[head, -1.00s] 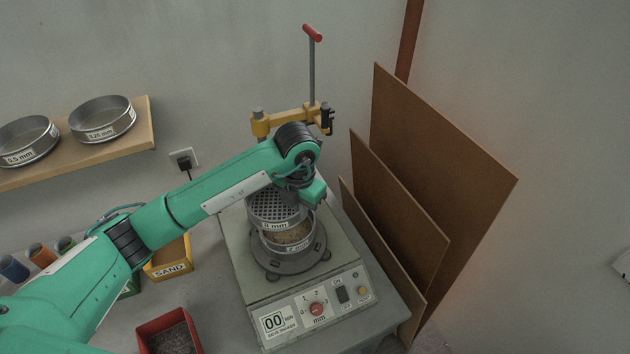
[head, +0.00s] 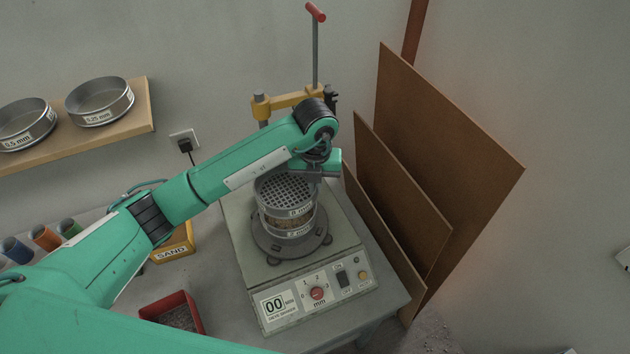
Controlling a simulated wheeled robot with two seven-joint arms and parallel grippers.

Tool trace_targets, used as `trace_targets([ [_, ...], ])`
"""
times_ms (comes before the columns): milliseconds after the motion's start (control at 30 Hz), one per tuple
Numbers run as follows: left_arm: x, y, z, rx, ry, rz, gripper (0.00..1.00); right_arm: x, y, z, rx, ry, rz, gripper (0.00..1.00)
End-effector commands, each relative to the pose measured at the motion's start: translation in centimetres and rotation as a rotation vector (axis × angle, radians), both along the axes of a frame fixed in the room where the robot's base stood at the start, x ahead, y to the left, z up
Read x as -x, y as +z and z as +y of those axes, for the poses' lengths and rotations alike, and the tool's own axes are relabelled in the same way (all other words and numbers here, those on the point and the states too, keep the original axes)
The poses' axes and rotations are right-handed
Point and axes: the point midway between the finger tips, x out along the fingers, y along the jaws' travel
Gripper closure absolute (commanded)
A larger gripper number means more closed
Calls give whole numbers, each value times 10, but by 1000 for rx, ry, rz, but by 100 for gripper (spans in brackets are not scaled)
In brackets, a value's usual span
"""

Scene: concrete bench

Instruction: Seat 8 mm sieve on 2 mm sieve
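The 8 mm sieve (head: 286,189), a round metal sieve with a coarse perforated plate, is over the 2 mm sieve (head: 298,233). A brown strip of the lower sieve's contents shows between them, so the upper sieve looks slightly raised, roughly lined up and nearly level. The 2 mm sieve stands on the round plate of the sieve shaker (head: 243,262). My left gripper (head: 317,174) is at the back right rim of the 8 mm sieve and appears shut on it; its fingertips are mostly hidden. My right gripper is not in view.
A yellow clamp bar (head: 287,101) and red-handled rod (head: 314,52) stand behind the shaker. Brown boards (head: 400,190) lean close on its right. A yellow sand bin (head: 174,244) and red bin (head: 172,314) are left. Two sieves sit on the wall shelf (head: 142,118).

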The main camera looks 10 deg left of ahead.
Motion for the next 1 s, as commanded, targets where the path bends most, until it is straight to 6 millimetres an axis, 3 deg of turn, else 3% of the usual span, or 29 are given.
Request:
trace_targets([
  [533, 0, -35, 0, 0, -1, -1, 100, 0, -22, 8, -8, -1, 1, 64],
  [1000, 0, -39, 0, 0, -1, 0, 100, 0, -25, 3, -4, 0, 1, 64],
])
